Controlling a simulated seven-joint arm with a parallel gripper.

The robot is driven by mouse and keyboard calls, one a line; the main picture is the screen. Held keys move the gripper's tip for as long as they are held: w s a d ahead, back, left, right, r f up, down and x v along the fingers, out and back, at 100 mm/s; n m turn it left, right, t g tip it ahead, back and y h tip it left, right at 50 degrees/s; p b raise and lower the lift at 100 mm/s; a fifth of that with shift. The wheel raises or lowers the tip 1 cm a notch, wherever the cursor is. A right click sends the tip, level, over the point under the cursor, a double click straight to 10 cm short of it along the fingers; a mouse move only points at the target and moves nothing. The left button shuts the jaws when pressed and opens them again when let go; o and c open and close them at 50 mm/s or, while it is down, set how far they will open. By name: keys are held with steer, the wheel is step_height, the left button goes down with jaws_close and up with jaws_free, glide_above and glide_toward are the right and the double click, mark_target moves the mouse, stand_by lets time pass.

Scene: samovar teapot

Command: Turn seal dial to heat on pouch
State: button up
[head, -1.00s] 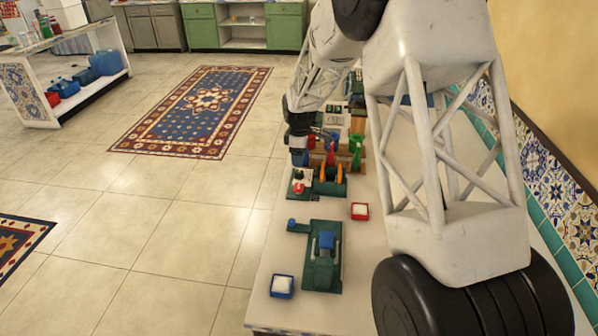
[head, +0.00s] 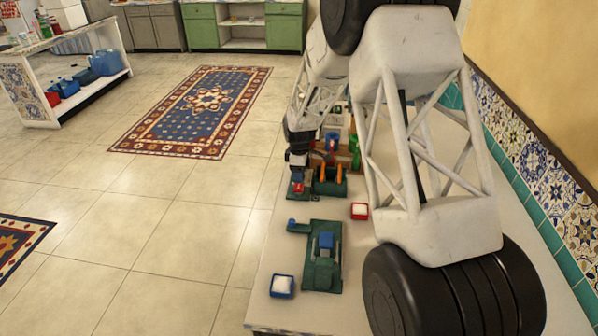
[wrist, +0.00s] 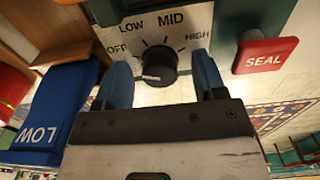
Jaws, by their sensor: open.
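In the wrist view a black dial knob (wrist: 160,66) sits on a white plate (wrist: 185,22) marked OFF, LOW, MID and HIGH. A small white mark shows on the knob's lower left; which setting it points at is hard to tell. My gripper (wrist: 162,72) is open, with one blue finger on each side of the knob; contact is unclear. A red SEAL tab (wrist: 265,55) is right of the plate. I cannot make out a pouch.
A blue piece marked LOW (wrist: 45,115) is left of my gripper in the wrist view. On the counter (head: 350,265) are a red tray (head: 359,211), another green device (head: 322,272) and a blue tray (head: 282,286). Coloured objects crowd the unit's far side.

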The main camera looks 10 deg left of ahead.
steer(key=shift+c, duration=0.5)
steer(key=c, duration=0.8)
steer(key=shift+m, duration=0.4)
steer(key=m, duration=0.3)
steer(key=shift+m, duration=0.3)
steer(key=m, duration=1.3)
steer(key=shift+m, duration=0.3)
